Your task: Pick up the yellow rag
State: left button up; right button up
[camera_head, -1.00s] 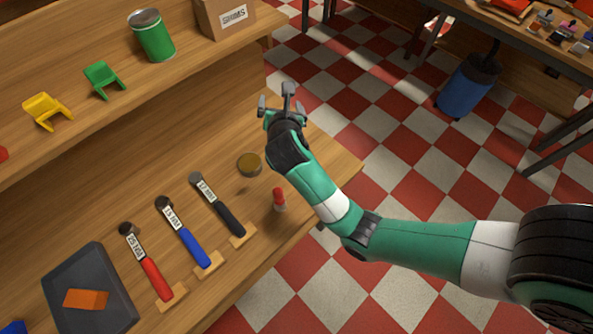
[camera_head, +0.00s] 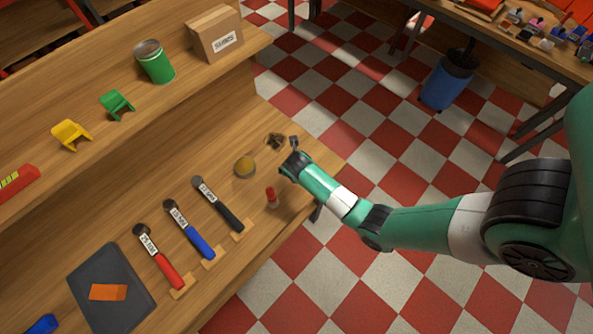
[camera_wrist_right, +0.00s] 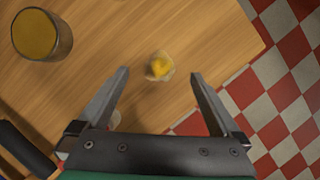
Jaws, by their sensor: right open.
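A small, crumpled yellow thing with a pale edge, which looks like the yellow rag (camera_wrist_right: 160,67), lies on the wooden bench top in the right wrist view. It shows just beyond and between the fingertips of my right gripper (camera_wrist_right: 160,74). The gripper is open and empty, with one finger to each side of the rag in the picture. In the head view my right gripper (camera_head: 285,142) is over the bench's far right part. I cannot make out the rag clearly there. My left gripper is not in view.
A round jar with yellow contents (camera_head: 245,167) stands near the gripper, also in the right wrist view (camera_wrist_right: 36,36). A red-topped bottle (camera_head: 271,196) stands near the bench edge. Labelled tools with black (camera_head: 228,216), blue (camera_head: 198,245) and red (camera_head: 166,274) handles lie left.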

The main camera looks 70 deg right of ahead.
jog(key=b+x, duration=0.2)
jog(key=x, duration=0.3)
jog(key=shift+f, duration=0.15)
jog(key=c, duration=1.3)
